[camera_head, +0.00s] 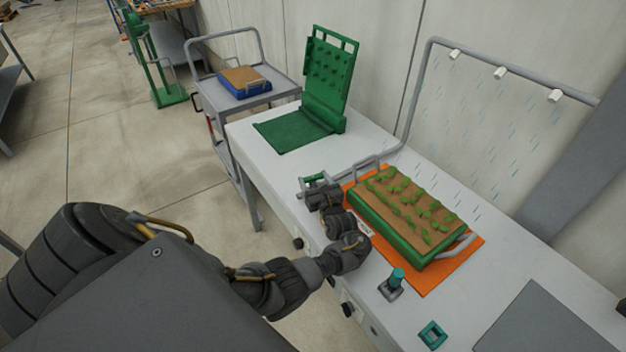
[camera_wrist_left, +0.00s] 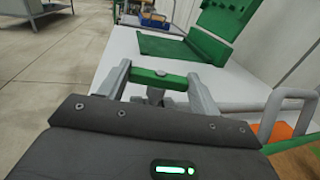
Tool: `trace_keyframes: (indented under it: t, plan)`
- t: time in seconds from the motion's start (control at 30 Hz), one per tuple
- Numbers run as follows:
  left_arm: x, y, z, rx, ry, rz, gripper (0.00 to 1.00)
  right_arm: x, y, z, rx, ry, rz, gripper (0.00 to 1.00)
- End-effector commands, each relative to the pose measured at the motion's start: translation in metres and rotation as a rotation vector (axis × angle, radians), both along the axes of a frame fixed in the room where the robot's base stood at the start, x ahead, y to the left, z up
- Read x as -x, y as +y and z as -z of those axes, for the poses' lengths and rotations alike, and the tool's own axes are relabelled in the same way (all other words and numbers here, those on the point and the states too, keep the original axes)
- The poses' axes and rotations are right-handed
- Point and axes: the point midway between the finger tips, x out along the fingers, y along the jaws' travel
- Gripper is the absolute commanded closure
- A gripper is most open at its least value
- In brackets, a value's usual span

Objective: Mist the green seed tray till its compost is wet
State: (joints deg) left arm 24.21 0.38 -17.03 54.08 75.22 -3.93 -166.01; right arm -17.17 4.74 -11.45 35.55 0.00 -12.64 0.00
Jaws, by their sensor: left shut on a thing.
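The green seed tray (camera_head: 400,243) sits on an orange mat (camera_head: 463,268) on the white bench. Its brown compost (camera_head: 410,207) carries rows of green seedlings; I cannot tell how wet it is. A grey pipe frame (camera_head: 428,62) with white nozzles (camera_head: 499,73) rises behind the tray, and blue spray streaks (camera_head: 462,135) show below the nozzles. My left gripper (camera_head: 314,184) is left of the tray, shut on a green handle, which shows between its fingers in the left wrist view (camera_wrist_left: 158,78). What the handle is fixed to is mostly hidden. My right gripper is out of view.
A green hinged stand (camera_head: 328,75) is at the bench's far end. A trolley (camera_head: 262,97) behind holds a blue tray (camera_head: 238,90). A teal-topped fitting (camera_head: 392,284), a teal square (camera_head: 433,334) and a grey plate (camera_head: 545,320) lie in front of the tray.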

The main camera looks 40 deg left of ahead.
Motion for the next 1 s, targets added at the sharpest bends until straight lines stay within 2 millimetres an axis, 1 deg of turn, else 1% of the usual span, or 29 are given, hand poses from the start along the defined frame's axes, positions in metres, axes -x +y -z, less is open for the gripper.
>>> trace_keyframes:
  t: [0.27, 0.67, 0.7, 0.83, 1.0]
  plan:
    - [-0.0019, -0.0012, -0.0003, 0.002, -0.004, -0.049, 0.59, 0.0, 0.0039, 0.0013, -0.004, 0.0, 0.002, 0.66]
    - [-0.002, -0.0004, -0.0009, 0.002, -0.004, -0.053, 0.59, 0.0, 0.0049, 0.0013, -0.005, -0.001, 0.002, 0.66]
    - [-0.0019, -0.0003, -0.0009, 0.002, -0.004, -0.053, 0.31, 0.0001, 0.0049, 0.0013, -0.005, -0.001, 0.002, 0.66]
    - [-0.0015, 0.0001, -0.0007, 0.002, -0.004, -0.054, 0.15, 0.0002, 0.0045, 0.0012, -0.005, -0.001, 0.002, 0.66]
    - [-0.001, 0.0004, -0.0004, 0.001, -0.003, -0.055, 0.15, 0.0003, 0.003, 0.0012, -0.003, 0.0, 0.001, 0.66]
